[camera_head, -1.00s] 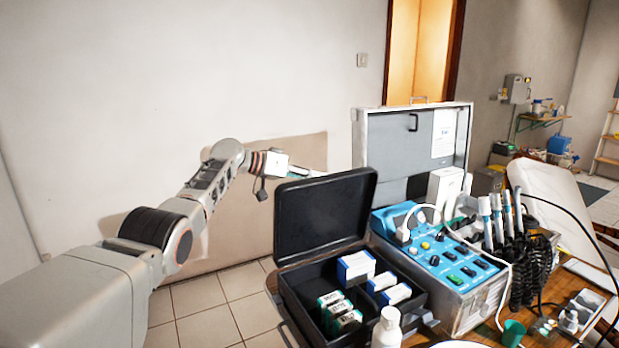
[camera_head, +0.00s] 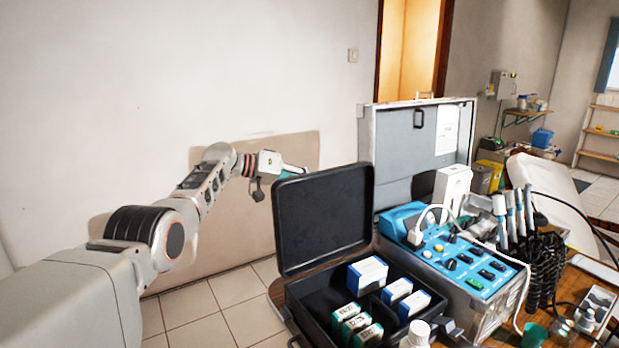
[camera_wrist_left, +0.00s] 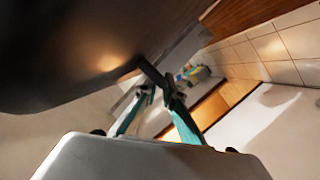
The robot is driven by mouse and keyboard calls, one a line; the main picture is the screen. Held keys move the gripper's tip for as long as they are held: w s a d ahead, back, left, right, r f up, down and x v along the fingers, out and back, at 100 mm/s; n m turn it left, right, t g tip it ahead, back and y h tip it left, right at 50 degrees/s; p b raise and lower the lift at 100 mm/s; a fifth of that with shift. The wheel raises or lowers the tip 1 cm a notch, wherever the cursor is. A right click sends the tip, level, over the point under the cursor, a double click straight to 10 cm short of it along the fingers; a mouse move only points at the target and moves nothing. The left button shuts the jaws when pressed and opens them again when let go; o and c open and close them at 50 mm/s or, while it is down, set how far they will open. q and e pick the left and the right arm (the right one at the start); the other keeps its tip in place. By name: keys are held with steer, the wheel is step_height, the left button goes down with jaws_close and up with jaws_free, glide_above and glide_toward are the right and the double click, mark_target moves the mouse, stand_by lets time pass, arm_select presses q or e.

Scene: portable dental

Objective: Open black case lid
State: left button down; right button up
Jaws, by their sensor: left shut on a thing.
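The black case (camera_head: 305,308) stands on the table with its lid (camera_head: 325,220) raised, roughly upright, its inner face toward the head camera. Boxes with blue and green labels lie in the case. My left gripper (camera_head: 292,171) is behind the lid's top left corner; the lid partly hides its fingertips. In the left wrist view the lid's dark outer face (camera_wrist_left: 70,50) fills the upper left. There the teal fingers of the left gripper (camera_wrist_left: 158,98) are shut at a dark strip by the lid's edge. My right gripper is not in view.
A blue-topped control unit (camera_head: 455,260) stands right of the case, with a large grey case lid (camera_head: 395,150) upright behind it. Handpieces with black coiled cords (camera_head: 545,265) stand further right. A white bottle (camera_head: 419,333) is close in front. Free floor lies left of the table.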

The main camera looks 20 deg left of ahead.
arm_select(q)
steer(key=shift+f, duration=0.2)
stand_by(0.3)
steer(key=c, duration=2.4)
jaws_free()
steer(key=shift+c, duration=0.2)
steer(key=shift+a, duration=0.1)
steer(key=shift+r, duration=0.1)
steer(key=v, duration=1.2)
